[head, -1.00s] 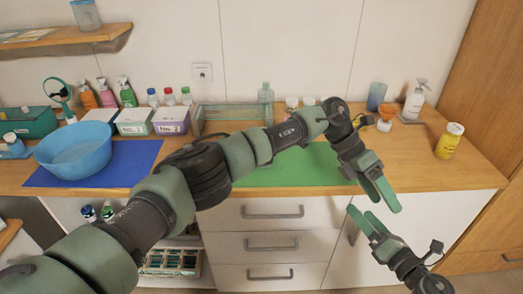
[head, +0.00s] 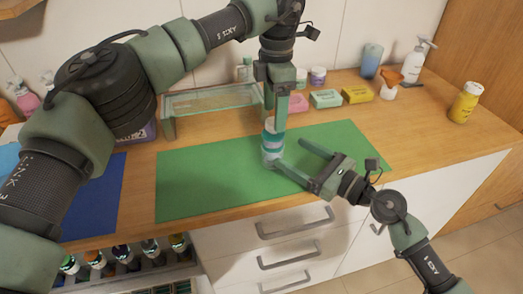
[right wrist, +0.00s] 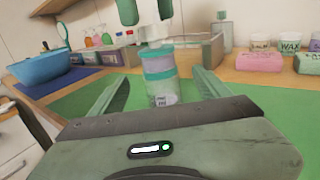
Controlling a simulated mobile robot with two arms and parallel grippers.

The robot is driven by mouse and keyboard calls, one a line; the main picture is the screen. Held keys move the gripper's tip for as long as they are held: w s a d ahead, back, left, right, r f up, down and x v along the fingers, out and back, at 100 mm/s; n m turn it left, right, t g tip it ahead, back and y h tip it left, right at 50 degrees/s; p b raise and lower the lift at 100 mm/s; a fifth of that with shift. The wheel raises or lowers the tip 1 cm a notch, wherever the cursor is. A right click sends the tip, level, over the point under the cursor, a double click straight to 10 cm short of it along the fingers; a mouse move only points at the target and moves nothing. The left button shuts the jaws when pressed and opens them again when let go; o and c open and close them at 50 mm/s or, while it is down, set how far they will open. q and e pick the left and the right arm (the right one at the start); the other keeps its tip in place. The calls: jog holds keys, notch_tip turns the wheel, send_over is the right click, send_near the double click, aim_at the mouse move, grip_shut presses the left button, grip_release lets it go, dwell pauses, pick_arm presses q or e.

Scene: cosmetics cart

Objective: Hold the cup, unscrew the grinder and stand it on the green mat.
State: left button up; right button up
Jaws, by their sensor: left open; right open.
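The grinder (head: 274,133) has a pale top and a teal band, and sits on the clear, labelled cup (head: 270,157). Together they stand upright on the green mat (head: 205,180). In the right wrist view the grinder (right wrist: 158,66) and cup (right wrist: 162,94) appear between the right fingers. My left gripper (head: 276,114) points down from above, open, its tips close to the grinder's top; contact is unclear. My right gripper (head: 289,154) reaches in from the right, open, with its fingertips near the cup. It does not grip the cup.
A glass shelf stand (head: 210,97) stands behind the mat. Pink (head: 295,103), green (head: 325,98) and yellow (head: 357,94) boxes line the back right. The mat's left part is bare.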

aim_at(282, 147)
jog(key=x, duration=0.7)
jog(key=shift+a, duration=0.15)
grip_shut()
